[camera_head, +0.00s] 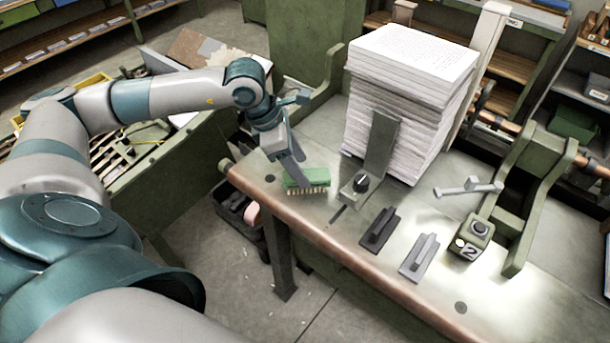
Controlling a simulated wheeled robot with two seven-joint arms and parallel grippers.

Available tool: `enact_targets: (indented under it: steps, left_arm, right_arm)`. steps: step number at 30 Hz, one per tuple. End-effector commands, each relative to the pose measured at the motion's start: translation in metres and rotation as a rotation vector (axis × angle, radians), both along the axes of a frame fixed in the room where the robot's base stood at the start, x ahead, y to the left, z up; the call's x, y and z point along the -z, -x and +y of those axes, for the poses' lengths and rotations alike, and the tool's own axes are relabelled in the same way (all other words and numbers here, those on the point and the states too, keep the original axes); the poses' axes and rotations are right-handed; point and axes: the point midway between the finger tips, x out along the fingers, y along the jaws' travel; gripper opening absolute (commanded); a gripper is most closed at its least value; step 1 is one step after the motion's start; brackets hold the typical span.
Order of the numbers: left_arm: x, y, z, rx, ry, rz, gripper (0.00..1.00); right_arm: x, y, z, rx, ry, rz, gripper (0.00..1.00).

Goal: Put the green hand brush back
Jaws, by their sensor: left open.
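The green hand brush (308,179) lies on the worktable (345,235) near its left front edge. Its pale bristles show along the near side. My left gripper (293,176) reaches down from the upper left, with its fingers right at the brush's left end. The jaws are open; I cannot tell whether a finger touches the brush. My right gripper is out of view.
A tall paper stack (405,100) stands behind the brush, with a grey upright plate (381,145) before it. A dark block (379,230), a grey block (419,258) and a green button box (471,239) lie to the right. A tool-filled bench stands left.

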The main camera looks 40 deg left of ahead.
Motion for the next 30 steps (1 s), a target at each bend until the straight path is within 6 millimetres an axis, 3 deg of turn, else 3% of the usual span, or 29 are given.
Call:
enact_targets:
  steps: [12,30]
  left_arm:
    - [-0.060,0.016,0.019,-0.001,0.000,-0.002,0.54]
    - [-0.069,0.019,0.021,0.001,0.000,0.001,0.54]
  right_arm:
    - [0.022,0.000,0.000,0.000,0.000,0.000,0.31]
    - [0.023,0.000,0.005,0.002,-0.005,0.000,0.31]
